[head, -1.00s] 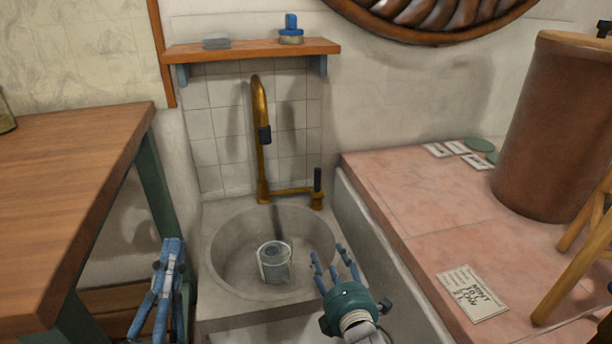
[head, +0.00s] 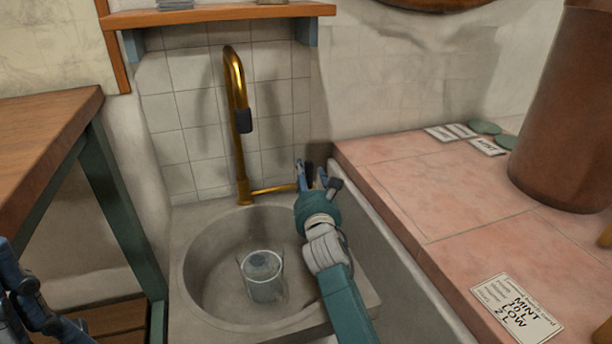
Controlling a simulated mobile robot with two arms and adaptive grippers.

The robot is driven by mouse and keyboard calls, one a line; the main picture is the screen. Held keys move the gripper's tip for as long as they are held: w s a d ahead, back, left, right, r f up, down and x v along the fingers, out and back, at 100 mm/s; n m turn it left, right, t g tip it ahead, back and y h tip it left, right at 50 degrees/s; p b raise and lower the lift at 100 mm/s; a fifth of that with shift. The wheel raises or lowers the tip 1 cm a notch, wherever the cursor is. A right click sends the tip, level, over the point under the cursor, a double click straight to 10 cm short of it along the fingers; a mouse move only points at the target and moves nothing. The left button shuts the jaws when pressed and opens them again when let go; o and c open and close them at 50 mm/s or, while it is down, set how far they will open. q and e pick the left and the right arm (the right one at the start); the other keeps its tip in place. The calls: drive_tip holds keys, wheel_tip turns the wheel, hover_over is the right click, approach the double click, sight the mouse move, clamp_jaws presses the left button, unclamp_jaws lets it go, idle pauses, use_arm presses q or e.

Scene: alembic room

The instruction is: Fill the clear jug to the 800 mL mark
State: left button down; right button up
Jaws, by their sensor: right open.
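The clear jug (head: 263,280) stands upright in the round stone sink (head: 200,285), roughly below the spout. Its fill level and marks are too small to read. The brass tap (head: 238,155) rises behind the sink, with a dark nozzle at its spout end; no stream of water shows. A brass side pipe (head: 272,190) runs right to the dark tap lever (head: 334,187). My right gripper (head: 311,172) is open at the lever, its fingers partly hiding it; I cannot tell whether they touch. My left gripper (head: 14,290) is partly cut off at the lower left, away from the jug.
A wooden table (head: 45,140) stands at the left. A pink tiled counter (head: 420,205) at the right carries a printed card (head: 517,308) and a brown cylinder (head: 565,110). A shelf (head: 215,14) hangs above the tap.

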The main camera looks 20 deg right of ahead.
sight(307, 172)
drive_tip(key=shift+w+d+b, duration=0.15)
drive_tip(key=shift+w+b, duration=0.1)
drive_tip(key=shift+w, duration=0.6)
drive_tip(key=shift+w+d+b, duration=0.1)
drive_tip(key=shift+w+b, duration=0.15)
drive_tip(key=shift+w, duration=0.55)
clamp_jaws()
